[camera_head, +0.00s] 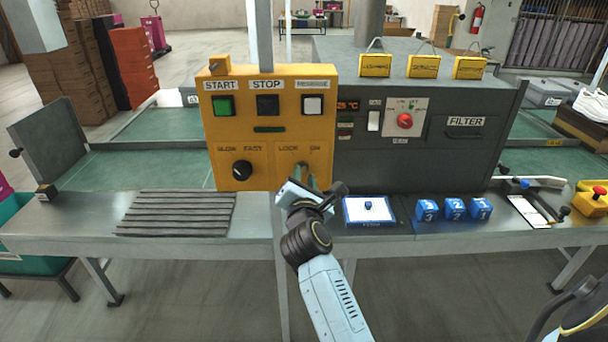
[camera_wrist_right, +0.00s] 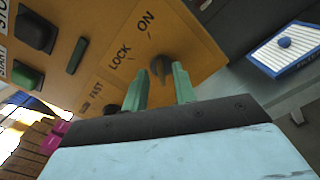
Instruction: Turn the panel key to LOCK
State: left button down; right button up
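The yellow control panel (camera_head: 267,125) stands on the steel bench, with the words LOCK and ON on its lower right. In the right wrist view, the dark panel key (camera_wrist_right: 160,68) sits near these labels on the yellow face (camera_wrist_right: 190,50). Which label it points to I cannot tell. My right gripper (camera_head: 310,182) is in front of this lower right corner and mostly hides the key in the head view. In the wrist view its green fingers (camera_wrist_right: 161,80) are apart, with the key showing between and just beyond their tips. My left gripper is not in view.
A black SLOW/FAST knob (camera_head: 242,170) is left of the key. The dark grey FILTER cabinet (camera_head: 450,160) adjoins the panel. A white and blue tray (camera_head: 352,220) and blue numbered blocks (camera_head: 454,209) are to the right; a ribbed grey mat (camera_head: 177,214) lies left.

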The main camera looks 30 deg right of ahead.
jog(key=shift+x, duration=0.85)
jog(key=shift+c, duration=0.5)
grip_shut()
